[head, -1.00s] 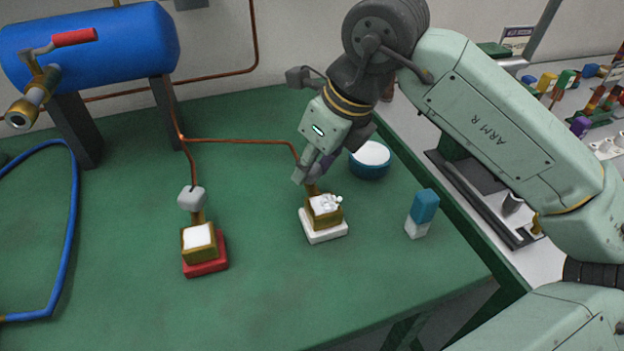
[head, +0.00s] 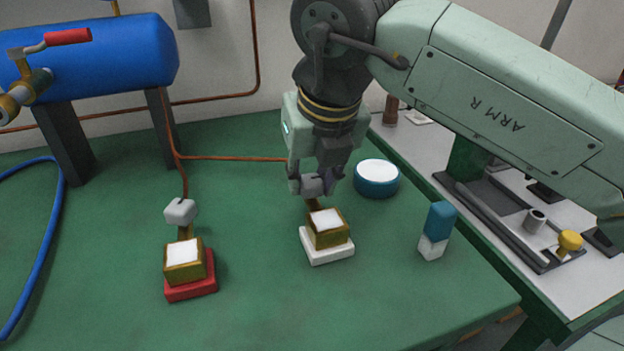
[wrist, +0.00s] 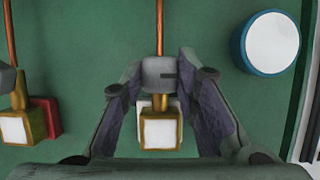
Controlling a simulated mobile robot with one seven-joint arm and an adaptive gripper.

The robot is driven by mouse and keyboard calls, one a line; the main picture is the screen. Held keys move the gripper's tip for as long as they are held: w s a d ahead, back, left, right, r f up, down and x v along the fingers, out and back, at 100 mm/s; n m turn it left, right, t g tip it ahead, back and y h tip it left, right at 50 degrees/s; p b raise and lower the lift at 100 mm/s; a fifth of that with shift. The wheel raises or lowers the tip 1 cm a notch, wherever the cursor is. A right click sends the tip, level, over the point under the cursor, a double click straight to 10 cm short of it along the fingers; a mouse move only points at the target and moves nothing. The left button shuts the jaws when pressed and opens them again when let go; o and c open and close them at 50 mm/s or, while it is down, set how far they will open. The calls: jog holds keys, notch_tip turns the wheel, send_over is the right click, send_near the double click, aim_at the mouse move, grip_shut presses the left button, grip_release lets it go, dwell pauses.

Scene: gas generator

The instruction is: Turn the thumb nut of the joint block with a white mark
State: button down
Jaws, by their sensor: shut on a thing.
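The joint block with the white mark (head: 326,246) is a brass block with a white top, on a white base. Its grey thumb nut (head: 312,185) sits behind the block on a copper pipe. My gripper (head: 315,182) points down and is shut on this nut, its fingers on either side. In the wrist view the nut (wrist: 160,72) lies between the dark fingers, with the white-marked block (wrist: 160,130) just below it. The fingers partly hide the nut in the head view. A second block on a red base (head: 190,276), with its own grey nut (head: 180,211), stands to the left.
A round blue tub with a white top (head: 376,178) stands close to the right of my gripper. A blue-and-white block (head: 436,230) stands farther right. A blue tank (head: 110,55) and blue hose (head: 48,240) are at left.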

aim_at(311, 179)
dwell(0.3)
jog(key=c, duration=1.2)
grip_release()
jog(key=shift+c, duration=0.2)
jog(key=v, duration=0.4)
jog(key=shift+s+r, duration=0.1)
jog(key=shift+r, duration=0.3)
jog(key=s+d, duration=0.3)
jog(key=s, duration=0.8)
jog(key=shift+s+d, duration=0.3)
jog(key=shift+s, duration=0.05)
